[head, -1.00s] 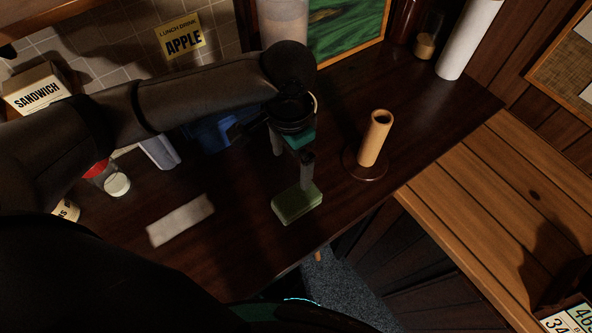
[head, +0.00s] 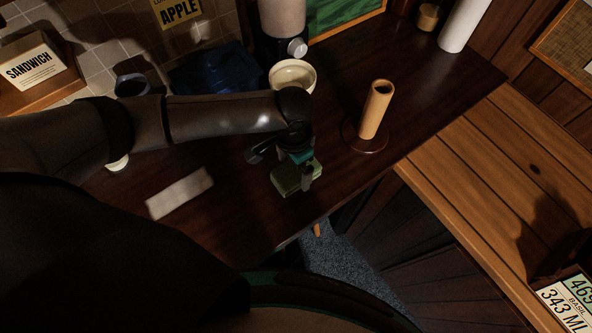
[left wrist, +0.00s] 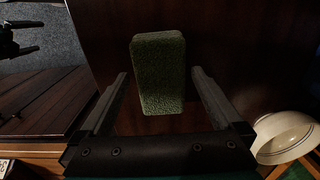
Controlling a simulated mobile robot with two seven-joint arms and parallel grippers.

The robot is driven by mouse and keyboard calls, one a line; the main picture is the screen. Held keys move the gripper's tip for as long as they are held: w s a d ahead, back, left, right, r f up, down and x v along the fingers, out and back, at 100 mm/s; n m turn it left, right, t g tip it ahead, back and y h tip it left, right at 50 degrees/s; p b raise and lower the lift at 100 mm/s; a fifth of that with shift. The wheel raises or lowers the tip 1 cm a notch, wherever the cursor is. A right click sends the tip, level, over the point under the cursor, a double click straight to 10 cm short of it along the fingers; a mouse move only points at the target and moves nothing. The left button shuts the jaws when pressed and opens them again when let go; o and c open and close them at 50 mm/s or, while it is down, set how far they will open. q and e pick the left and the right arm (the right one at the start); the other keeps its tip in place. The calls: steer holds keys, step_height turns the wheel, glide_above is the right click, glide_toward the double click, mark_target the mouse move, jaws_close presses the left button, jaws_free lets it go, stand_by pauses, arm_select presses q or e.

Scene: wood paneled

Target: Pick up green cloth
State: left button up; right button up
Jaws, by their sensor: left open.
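The green cloth (head: 284,183) looks like a thick, sponge-like block and lies on the dark wooden counter (head: 233,215) near its front edge. My left gripper (head: 300,177) is open, over the block, and partly hides it in the head view. In the left wrist view the block (left wrist: 159,72) shows between the two spread fingers (left wrist: 158,74), with a gap on each side. I see no grip on it. A dark two-pronged part at that view's upper left edge may be my right gripper; the head view does not show it.
A cardboard tube (head: 376,110) stands on a round base to the right. A pale bowl (head: 293,75) is behind the gripper, and a pale flat slab (head: 180,193) lies to the left. The counter's front edge is close to the block.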

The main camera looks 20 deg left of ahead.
mark_target(294, 171)
arm_select(q)
steer(key=shift+f, duration=0.8)
steer(key=shift+c, duration=0.2)
steer(key=c, duration=1.2)
steer(key=shift+o, duration=0.2)
steer(key=shift+r, duration=0.1)
steer(key=shift+r, duration=0.5)
step_height(294, 171, up, 19)
steer(key=p, duration=0.2)
